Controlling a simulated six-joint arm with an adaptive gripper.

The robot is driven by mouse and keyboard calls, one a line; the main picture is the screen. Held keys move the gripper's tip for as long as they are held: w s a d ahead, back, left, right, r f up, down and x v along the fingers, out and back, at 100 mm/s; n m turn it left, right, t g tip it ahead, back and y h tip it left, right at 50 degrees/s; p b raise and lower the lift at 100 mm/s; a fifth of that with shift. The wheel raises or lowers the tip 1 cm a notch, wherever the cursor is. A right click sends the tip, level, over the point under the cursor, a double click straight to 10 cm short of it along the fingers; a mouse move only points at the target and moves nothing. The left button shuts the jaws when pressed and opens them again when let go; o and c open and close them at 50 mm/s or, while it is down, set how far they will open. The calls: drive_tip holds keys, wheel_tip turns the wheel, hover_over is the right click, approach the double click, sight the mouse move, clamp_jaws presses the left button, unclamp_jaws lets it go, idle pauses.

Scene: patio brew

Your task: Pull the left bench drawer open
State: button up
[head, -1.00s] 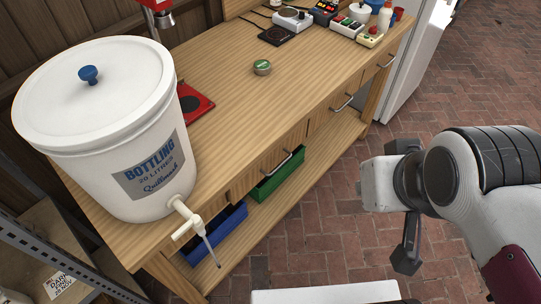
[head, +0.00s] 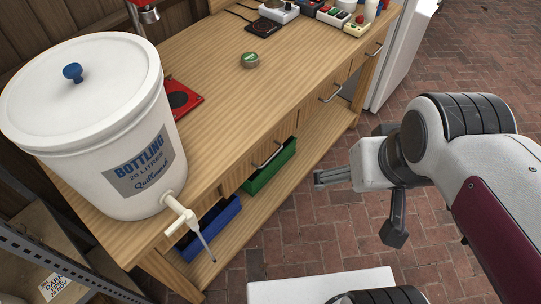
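The left bench drawer (head: 249,168) is under the front edge of the wooden bench. Its front looks flush with the bench, and its metal bar handle (head: 267,158) faces the open floor. My gripper (head: 322,177) is to the right of that handle in the picture, over the brick floor and apart from the bench. Its narrow grey tip points left towards the bench front. The gap between its fingers cannot be made out from this angle. No drawer or handle is in its hold.
Below are a green bin (head: 270,172) and a blue bin (head: 209,228) on the lower shelf. A white bottling bucket (head: 95,120) stands on the bench; its tap (head: 180,213) juts past the front edge.

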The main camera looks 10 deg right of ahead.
drive_tip(key=w+d+f+g+h, duration=0.15)
drive_tip(key=w+d+f, duration=0.4)
drive_tip(key=f, duration=0.55)
drive_tip(key=w+d+f+g, duration=0.35)
drive_tip(key=d+f, duration=0.25)
drive_tip(key=f, duration=0.5)
drive_tip(key=w+f+n+t+y, duration=0.1)
drive_tip(key=w+f+n, duration=0.15)
drive_tip(key=f, duration=0.65)
drive_tip(key=w+f+n+t+y, duration=0.15)
drive_tip(key=w+f, duration=0.25)
drive_tip(key=f, duration=0.6)
drive_tip(key=w+a+f+n+t+y, duration=0.2)
drive_tip(key=a+f+y, duration=0.15)
drive_tip(key=a, duration=0.35)
drive_tip(key=w+a+f+n+t+y, duration=0.1)
drive_tip(key=a+f+n+t+y, duration=0.1)
drive_tip(key=a+f+t+y, duration=0.3)
drive_tip(key=w+a+r+t+y, duration=0.1)
drive_tip(key=w+a+r+t, duration=0.1)
drive_tip(key=r, duration=0.6)
drive_tip(key=w+a+r+n+t+y, duration=0.1)
drive_tip(key=w+a+r+t+y, duration=0.1)
drive_tip(key=r, duration=0.6)
drive_tip(key=shift+w+a, duration=0.55)
drive_tip(key=shift+a, duration=0.4)
